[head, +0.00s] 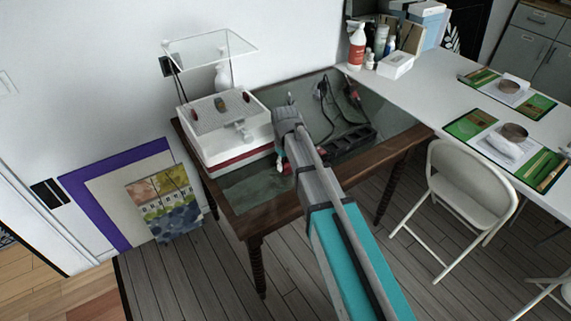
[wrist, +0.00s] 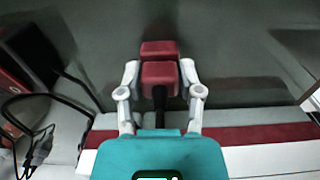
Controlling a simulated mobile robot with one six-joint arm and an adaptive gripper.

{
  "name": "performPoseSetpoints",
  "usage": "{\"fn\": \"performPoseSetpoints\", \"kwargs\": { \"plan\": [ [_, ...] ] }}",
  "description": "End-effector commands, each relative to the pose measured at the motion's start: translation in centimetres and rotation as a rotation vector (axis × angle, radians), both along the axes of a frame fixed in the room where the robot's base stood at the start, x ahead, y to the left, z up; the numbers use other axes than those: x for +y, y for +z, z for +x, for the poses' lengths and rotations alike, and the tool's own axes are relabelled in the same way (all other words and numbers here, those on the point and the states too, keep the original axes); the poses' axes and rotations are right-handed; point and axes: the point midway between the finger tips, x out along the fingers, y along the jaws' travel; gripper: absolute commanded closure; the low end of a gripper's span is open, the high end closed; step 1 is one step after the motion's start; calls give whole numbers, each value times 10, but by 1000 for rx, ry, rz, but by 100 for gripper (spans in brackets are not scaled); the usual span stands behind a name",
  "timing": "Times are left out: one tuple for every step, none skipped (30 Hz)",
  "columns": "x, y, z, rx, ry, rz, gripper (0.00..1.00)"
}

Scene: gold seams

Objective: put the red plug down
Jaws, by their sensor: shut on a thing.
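The red plug (wrist: 160,75) is between the two pale fingers of my gripper (wrist: 159,76) in the wrist view, with a short dark piece below it. My gripper is shut on it. A second red block shape (wrist: 159,48) shows just beyond it; I cannot tell whether it is part of the same plug. In the head view my gripper (head: 281,166) is over the dark tabletop (head: 250,192), right of the white box, mostly hidden by my arm. Whether the plug touches the tabletop is unclear.
The white box (head: 205,153) with a red stripe stands left of my gripper. A black power strip (head: 352,143) and dark cables (head: 325,100) lie to the right. Bare tabletop shows at the front left, inside the wooden rim (head: 262,222). A white table (head: 425,85) adjoins at right.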

Motion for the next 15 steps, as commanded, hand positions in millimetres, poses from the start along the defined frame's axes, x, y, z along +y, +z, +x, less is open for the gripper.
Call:
{"fn": "performPoseSetpoints", "kwargs": {
  "plan": [
    [0, -2, 0, 0, 0, 0, 100],
    [0, -3, 0, 0, 0, 0, 100],
    [0, -4, 0, 0, 0, 0, 100],
    [0, -4, 0, 0, 0, 0, 100],
    [0, -5, 0, 0, 0, 0, 100],
    [0, -5, 0, 0, 0, 0, 100],
    [0, -4, 0, 0, 0, 0, 100],
    [0, -4, 0, 0, 0, 0, 100],
    [0, -4, 0, 0, 0, 0, 100],
    [0, -4, 0, 0, 0, 0, 47],
    [0, -4, 0, 0, 0, 0, 42],
    [0, -4, 0, 0, 0, 0, 34],
    [0, -4, 0, 0, 0, 0, 29],
    [0, -4, 0, 0, 0, 0, 23],
    [0, -4, 0, 0, 0, 0, 18]
  ]
}}
